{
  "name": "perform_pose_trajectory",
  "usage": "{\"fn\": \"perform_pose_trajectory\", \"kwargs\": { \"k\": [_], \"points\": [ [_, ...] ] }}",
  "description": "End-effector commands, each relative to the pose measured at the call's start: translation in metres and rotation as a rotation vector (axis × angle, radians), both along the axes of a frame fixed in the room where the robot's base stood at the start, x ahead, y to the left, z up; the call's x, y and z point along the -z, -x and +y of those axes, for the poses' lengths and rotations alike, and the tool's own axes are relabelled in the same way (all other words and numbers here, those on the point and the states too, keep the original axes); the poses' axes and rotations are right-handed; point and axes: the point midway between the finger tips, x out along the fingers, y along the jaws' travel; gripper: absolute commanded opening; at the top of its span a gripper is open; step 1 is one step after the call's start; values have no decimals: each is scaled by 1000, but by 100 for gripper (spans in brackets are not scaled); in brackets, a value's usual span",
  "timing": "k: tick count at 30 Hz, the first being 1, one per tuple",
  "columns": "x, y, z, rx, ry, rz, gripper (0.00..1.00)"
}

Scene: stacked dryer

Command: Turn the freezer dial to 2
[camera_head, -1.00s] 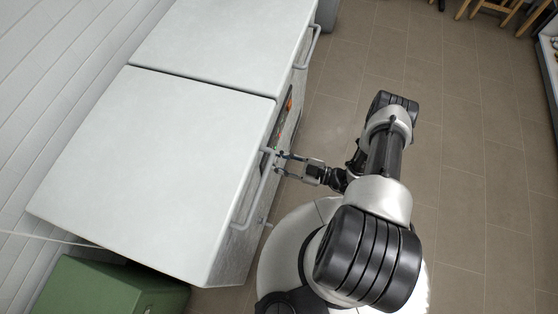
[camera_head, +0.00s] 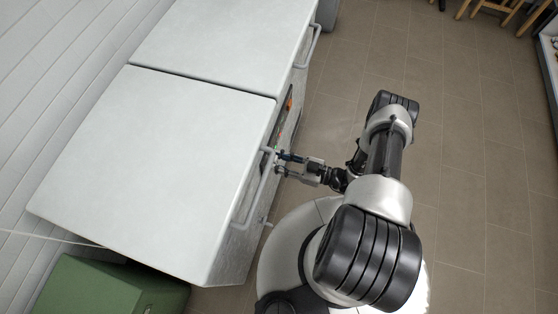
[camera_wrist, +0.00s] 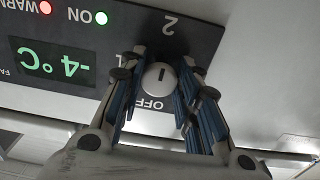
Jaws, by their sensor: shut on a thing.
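The freezer (camera_head: 160,165) is a white chest with a dark control panel on its front, seen edge-on in the head view. In the wrist view the control panel (camera_wrist: 75,30) appears upside down. Its round, light grey dial (camera_wrist: 159,82) has a dark line toward the picture's top, roughly toward the printed 2 (camera_wrist: 170,24). OFF (camera_wrist: 152,104) is printed on the dial's opposite side. My gripper (camera_wrist: 164,68) is shut on the dial, one blue-padded finger on each side. In the head view my gripper (camera_head: 283,163) reaches the freezer front; the dial is hidden there.
A lid handle (camera_head: 256,190) runs close to my gripper. A green box (camera_head: 105,290) stands lower left. Open tiled floor (camera_head: 460,150) lies right.

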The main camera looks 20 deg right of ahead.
Motion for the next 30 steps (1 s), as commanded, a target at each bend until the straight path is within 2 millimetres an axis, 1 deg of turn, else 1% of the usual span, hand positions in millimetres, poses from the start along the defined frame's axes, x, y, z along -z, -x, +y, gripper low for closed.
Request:
{"fn": "perform_pose_trajectory", "kwargs": {
  "k": [2, 3, 10, 19, 22, 26, 30],
  "points": [
    [0, 0, 0, 0, 1, 1, 6],
    [0, 0, 0, 0, 1, 1, 33],
    [0, 0, 0, 0, 1, 0, 48],
    [0, 0, 0, 0, 1, -1, 49],
    [0, 2, -5, 2, 1, -2, 49],
    [0, 12, -19, 6, 1, -2, 49],
    [0, 30, -44, 8, 3, -2, 49]
  ]
}}
